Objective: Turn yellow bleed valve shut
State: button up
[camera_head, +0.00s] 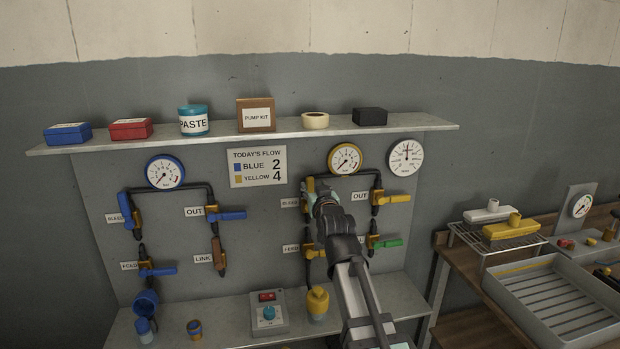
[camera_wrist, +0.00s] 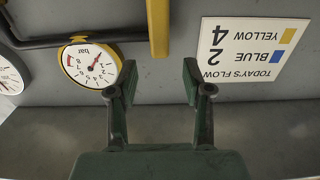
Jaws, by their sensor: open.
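The yellow bleed valve handle (camera_head: 310,184) is on the panel beside a bleed label, partly hidden behind my gripper in the head view. The visible part points upright. In the wrist view, which is upside down, the yellow handle (camera_wrist: 158,28) is a bar at the top edge, in line with the gap between my fingers but beyond their tips. My gripper (camera_wrist: 152,82) is open and empty there, with its fingers on either side of the gap. In the head view my gripper (camera_head: 320,195) is in front of the yellow bleed valve; contact cannot be told.
The yellow-rimmed gauge (camera_head: 345,158) and flow sign (camera_head: 257,167) flank the valve. The yellow out valve (camera_head: 391,199) and green-handled valve (camera_head: 386,243) are to the right. A shelf (camera_head: 240,138) with boxes overhangs the panel. Blue valves (camera_head: 155,271) are at left.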

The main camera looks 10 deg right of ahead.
aim_at(311, 181)
jog(key=w+p, duration=0.1)
jog(key=w, duration=0.5)
jog(key=shift+w, duration=0.3)
grip_shut()
